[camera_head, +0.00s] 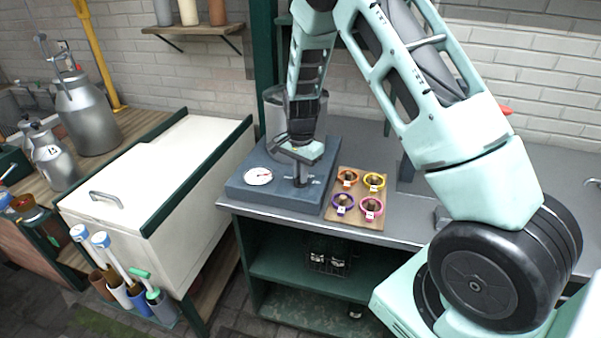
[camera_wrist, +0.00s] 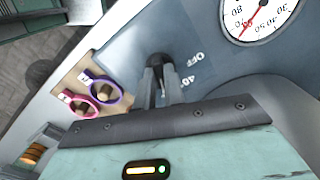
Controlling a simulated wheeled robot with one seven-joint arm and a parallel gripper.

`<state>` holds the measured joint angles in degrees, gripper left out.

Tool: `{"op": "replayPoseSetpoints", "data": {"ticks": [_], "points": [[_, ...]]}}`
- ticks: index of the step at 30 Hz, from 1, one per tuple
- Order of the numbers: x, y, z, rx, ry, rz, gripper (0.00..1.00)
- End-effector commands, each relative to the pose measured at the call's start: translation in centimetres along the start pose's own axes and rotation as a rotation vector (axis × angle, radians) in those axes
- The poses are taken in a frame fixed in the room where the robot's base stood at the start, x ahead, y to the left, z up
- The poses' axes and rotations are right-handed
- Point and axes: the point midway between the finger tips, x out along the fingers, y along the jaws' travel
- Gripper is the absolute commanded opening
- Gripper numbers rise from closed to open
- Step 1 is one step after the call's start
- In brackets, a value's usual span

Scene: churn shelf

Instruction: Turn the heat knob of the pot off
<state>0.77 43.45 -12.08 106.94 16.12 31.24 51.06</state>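The metal pot (camera_head: 276,112) stands at the back of a blue-grey heater base (camera_head: 250,190), partly hidden behind my arm. A white dial gauge (camera_head: 258,176) is on the base's top; it also shows at the top right of the wrist view (camera_wrist: 262,16). The dark heat knob (camera_wrist: 159,60) shows at the fingertips in the wrist view, beside printed "OFF" and "40" marks. My gripper (camera_head: 300,180) points down at the base, right of the gauge. Its fingers (camera_wrist: 159,78) are close together with the knob between their tips. The knob's pointer direction is hidden.
A wooden board (camera_head: 355,222) with several coloured rings on pegs sits right of the base. The grey counter (camera_head: 405,212) has free room farther right. A white chest (camera_head: 150,185) stands to the left. A small shelf (camera_head: 200,32) is on the wall behind.

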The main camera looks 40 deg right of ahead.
Motion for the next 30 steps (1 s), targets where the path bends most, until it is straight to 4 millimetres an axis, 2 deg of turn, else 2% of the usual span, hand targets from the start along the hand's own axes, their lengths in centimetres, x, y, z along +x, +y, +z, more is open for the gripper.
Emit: {"op": "replayPoseSetpoints", "data": {"ticks": [14, 30], "points": [[0.02, -0.01, 0.02, -0.078, -0.001, 0.000, 0.00], [0.02, -0.03, -0.04, -0.536, 0.000, -0.001, 0.00]]}}
